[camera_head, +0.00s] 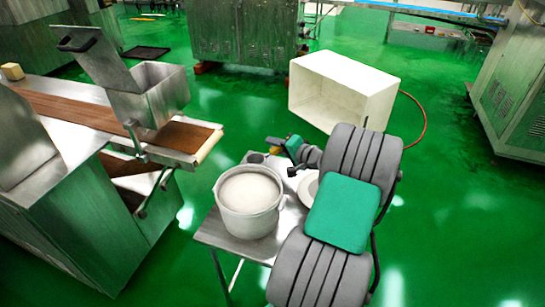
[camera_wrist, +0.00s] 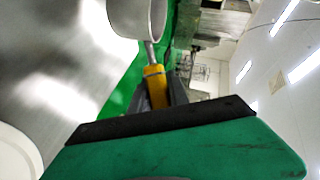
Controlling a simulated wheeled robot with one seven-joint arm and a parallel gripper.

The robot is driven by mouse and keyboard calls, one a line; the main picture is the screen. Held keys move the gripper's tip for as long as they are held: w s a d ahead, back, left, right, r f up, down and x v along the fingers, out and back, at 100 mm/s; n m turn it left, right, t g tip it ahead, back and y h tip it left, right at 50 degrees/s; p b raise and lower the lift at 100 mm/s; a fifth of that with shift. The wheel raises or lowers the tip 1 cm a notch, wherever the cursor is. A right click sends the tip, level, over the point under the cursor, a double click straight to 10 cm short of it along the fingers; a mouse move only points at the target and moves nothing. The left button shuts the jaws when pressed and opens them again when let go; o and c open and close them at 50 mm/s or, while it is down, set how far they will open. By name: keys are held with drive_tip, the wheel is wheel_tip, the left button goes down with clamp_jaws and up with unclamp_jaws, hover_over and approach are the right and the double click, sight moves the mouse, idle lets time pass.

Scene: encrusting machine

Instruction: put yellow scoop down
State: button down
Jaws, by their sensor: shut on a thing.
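The yellow scoop shows in the wrist view with a yellow handle (camera_wrist: 155,87) and a round metal cup (camera_wrist: 138,18) at its far end. My gripper (camera_wrist: 157,92) is shut on the handle. In the head view my gripper (camera_head: 279,149) is over the far edge of a small metal table (camera_head: 222,238), and the scoop's cup (camera_head: 256,158) is just left of it, behind the bucket. I cannot tell whether the scoop touches the tabletop.
A white bucket (camera_head: 248,222) of white material stands on the table. A white plate (camera_head: 309,189) is partly hidden by my arm. A conveyor machine (camera_head: 92,225) stands left and an open white box (camera_head: 345,82) behind. The tabletop's front left corner is bare.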

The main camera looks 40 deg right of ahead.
drive_tip(key=shift+w+a+f+b, duration=0.1)
drive_tip(key=shift+w+f+b, duration=0.1)
drive_tip(key=shift+f, duration=0.75)
drive_tip(key=shift+w+f+b, duration=0.15)
drive_tip(key=shift+f+b, duration=0.05)
drive_tip(key=shift+f, duration=0.7)
drive_tip(key=shift+f, duration=0.1)
drive_tip(key=c, duration=1.3)
unclamp_jaws()
drive_tip(key=shift+o, duration=0.2)
drive_tip(key=p+v, duration=0.2)
drive_tip(key=v, duration=1)
